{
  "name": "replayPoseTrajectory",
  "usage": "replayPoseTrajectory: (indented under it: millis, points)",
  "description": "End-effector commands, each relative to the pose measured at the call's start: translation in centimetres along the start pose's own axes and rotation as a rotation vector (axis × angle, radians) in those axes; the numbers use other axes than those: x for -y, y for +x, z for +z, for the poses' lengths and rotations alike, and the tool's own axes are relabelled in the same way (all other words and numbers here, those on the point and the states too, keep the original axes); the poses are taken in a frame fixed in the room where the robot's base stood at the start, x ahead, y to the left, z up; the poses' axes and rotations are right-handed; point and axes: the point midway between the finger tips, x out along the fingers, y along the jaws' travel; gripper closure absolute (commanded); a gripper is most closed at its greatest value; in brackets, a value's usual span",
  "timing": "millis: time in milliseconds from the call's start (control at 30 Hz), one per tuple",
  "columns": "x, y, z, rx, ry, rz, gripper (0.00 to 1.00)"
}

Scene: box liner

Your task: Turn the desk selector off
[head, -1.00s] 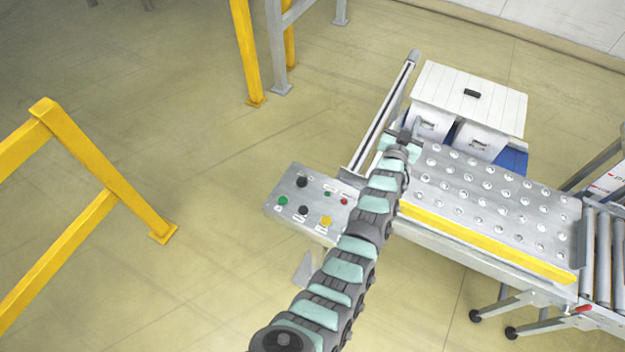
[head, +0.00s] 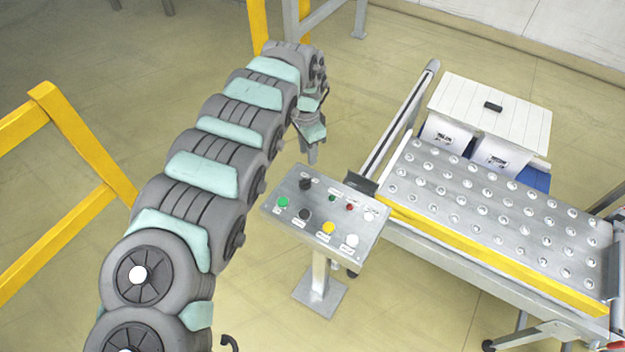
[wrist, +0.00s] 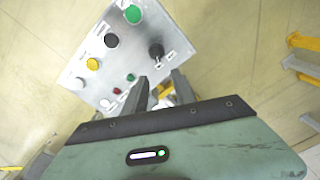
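The control desk (head: 275,194) is a grey tilted panel on a post in the middle of the head view, and it shows at the upper left of the wrist view (wrist: 75,70). It carries two black knobs, one near its back edge (head: 306,184) and one nearer the front (head: 305,214). The back knob looks like a selector with a raised grip in the wrist view (wrist: 156,50); its exact setting is unclear. My gripper (head: 311,158) is just beyond the desk's back edge. In the wrist view its two fingers (wrist: 160,78) are apart and empty, short of the back knob.
Green (head: 283,202), yellow (head: 328,227), red (head: 349,207) and white (head: 351,241) buttons sit around the knobs. A ball-transfer table (head: 480,205) with a yellow edge stands right. Yellow railing (head: 85,145) stands left.

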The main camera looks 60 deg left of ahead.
Motion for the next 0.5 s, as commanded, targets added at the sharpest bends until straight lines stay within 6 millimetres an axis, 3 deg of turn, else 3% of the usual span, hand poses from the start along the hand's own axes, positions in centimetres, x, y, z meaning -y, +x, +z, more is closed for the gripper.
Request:
replayPoseTrajectory:
  millis: [100,267,500]
  points:
    - [-0.2,0.0,1.6,0.034,-0.001,0.019,0.67]
    - [-0.2,1.4,1.7,0.034,-0.001,0.02,0.67]
    - [-0.3,5.6,1.6,0.03,-0.001,0.019,0.67]
